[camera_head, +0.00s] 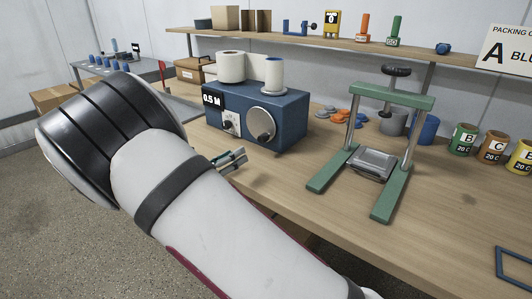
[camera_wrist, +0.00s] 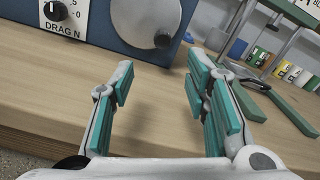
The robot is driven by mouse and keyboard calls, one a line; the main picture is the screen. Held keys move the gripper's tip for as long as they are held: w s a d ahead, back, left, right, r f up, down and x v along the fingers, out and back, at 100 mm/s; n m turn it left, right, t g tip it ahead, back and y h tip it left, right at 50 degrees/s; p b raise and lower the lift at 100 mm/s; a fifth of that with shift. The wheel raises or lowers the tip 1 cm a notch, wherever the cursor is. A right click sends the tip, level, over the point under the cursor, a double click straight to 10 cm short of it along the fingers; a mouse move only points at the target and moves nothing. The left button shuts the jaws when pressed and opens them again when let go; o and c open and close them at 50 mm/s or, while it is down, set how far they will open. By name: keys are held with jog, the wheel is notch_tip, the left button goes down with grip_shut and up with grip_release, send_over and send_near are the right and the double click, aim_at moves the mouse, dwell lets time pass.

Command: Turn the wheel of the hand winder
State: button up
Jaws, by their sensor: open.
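The hand winder is a blue box (camera_head: 291,118) labelled 0.5 M, with white rolls (camera_head: 231,67) on top. Its wheel (camera_head: 258,112), a grey disc with a dark knob (camera_head: 266,137), is on the front face. In the wrist view the wheel (camera_wrist: 138,18) is at the top centre, with the knob (camera_wrist: 163,41) at its lower right. My gripper (camera_wrist: 158,80) is open and empty, its teal-padded fingers apart, below and in front of the wheel without touching it. In the head view its fingertips (camera_head: 231,158) show left of and below the wheel; my arm hides the rest.
A green press frame (camera_head: 391,94) stands on the wooden bench (camera_head: 285,184) right of the winder. Orange and grey discs (camera_head: 339,116) lie between them. Coloured cans (camera_head: 463,140) stand farther right. A shelf (camera_head: 345,42) runs above. The bench front is mostly clear.

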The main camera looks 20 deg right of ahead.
aim_at(260, 140)
jog(key=shift+s+n+b, duration=0.2)
jog(key=shift+n+b, duration=0.15)
jog(key=shift+n, duration=0.25)
jog(key=shift+w+d, duration=0.1)
jog(key=shift+d, duration=0.15)
jog(key=b+x, duration=0.1)
jog(key=x, duration=1.2)
jog(key=shift+w+d, duration=0.1)
jog(key=shift+w, duration=0.05)
grip_shut()
